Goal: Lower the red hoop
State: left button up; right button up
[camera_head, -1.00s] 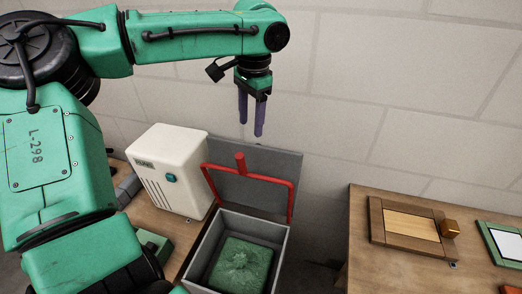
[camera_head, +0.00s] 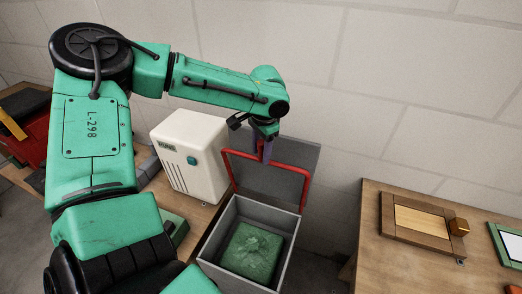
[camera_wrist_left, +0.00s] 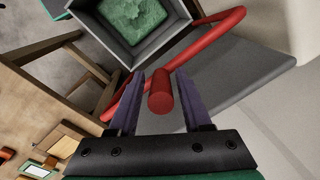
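The red hoop (camera_head: 305,187) stands raised at the back of a grey open box (camera_head: 208,240), in front of its upright grey lid panel (camera_head: 284,172). It also shows in the left wrist view (camera_wrist_left: 226,25), with its red grip stub (camera_wrist_left: 160,95) end-on. My left gripper (camera_head: 264,158) points down at the top of the hoop. In the left wrist view its two purple fingers (camera_wrist_left: 160,88) are apart, one on each side of the stub, with visible gaps. In the head view the stub is mostly hidden by the fingers. My right gripper is not in view.
A white heater-like unit (camera_head: 190,150) stands left of the box. A green lump (camera_head: 250,252) lies inside the box. A wall is close behind.

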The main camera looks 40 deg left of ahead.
pick_arm(q)
grip_shut()
jog(key=shift+w, duration=0.1)
dwell(1.1)
